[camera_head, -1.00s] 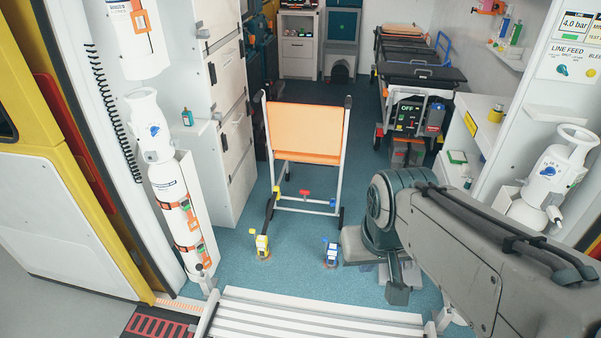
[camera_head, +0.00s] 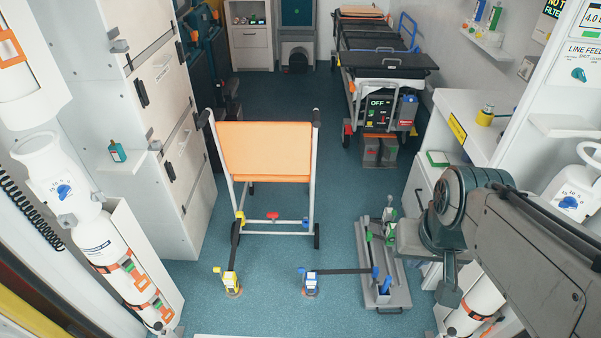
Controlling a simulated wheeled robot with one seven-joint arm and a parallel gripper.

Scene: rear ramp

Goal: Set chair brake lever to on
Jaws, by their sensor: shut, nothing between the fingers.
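The chair (camera_head: 266,150) has an orange back panel and a white frame and stands upright on the floor in the middle. A small red-topped piece (camera_head: 272,216) sits on its low crossbar and looks like the brake lever; its on or off setting is too small to read. A yellow piece (camera_head: 240,215) and a blue piece (camera_head: 305,223) sit at the frame's left and right lower ends. My arm is folded at the right, apart from the chair. I cannot make out my gripper's fingers.
A yellow floor fitting (camera_head: 230,283) and a blue one (camera_head: 310,285) with dark straps lie before the chair. A grey floor plate (camera_head: 393,294) with green and blue parts is right. A stretcher (camera_head: 385,65) stands behind; cabinets (camera_head: 160,130) line the left.

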